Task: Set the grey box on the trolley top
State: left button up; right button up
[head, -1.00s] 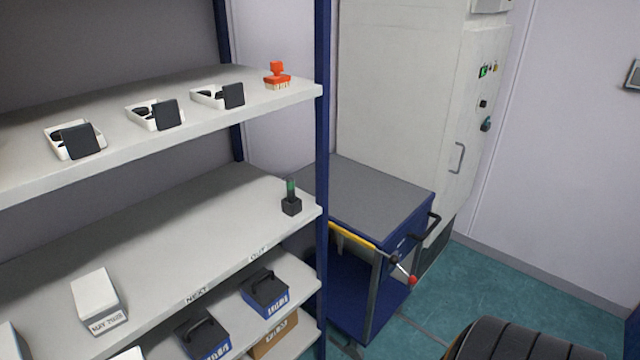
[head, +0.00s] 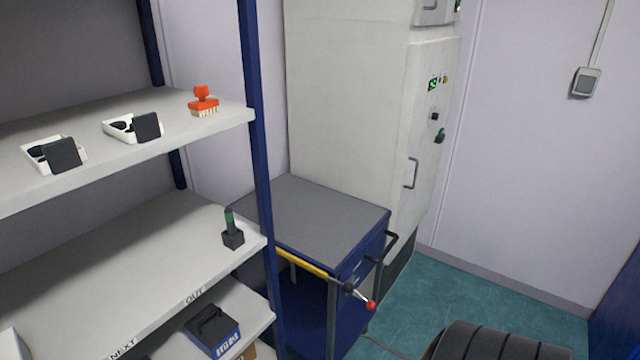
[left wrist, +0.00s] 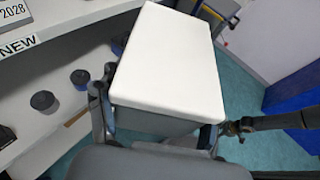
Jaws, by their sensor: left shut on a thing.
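The grey box (left wrist: 165,65), with a broad white top face and a grey side, fills the middle of the left wrist view. My left gripper (left wrist: 155,125) is shut on it, with a finger on either side. The trolley (head: 350,262) is blue and stands beyond the shelf post in the head view. Its flat grey trolley top (head: 318,218) is bare where I see it; its left corner is partly behind the post.
A shelf rack (head: 150,265) with a blue post (head: 257,130) stands left of the trolley. A red-tipped lever (head: 370,304) and a black handle (head: 388,246) stick out from the trolley. A tall pale cabinet (head: 345,100) stands behind it.

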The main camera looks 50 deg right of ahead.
aim_at(334, 223)
jog(key=l, duration=0.6)
jog(key=l+z, duration=0.1)
jog(key=l, duration=0.55)
jog(key=i+l+z, duration=0.1)
jog(key=l, duration=1.1)
jog(key=i+l+z, duration=0.1)
jog(key=l, duration=0.5)
jog(key=i+l, duration=0.15)
jog(key=l, duration=0.45)
jog(key=i+l+z, duration=0.1)
jog(key=l, duration=0.55)
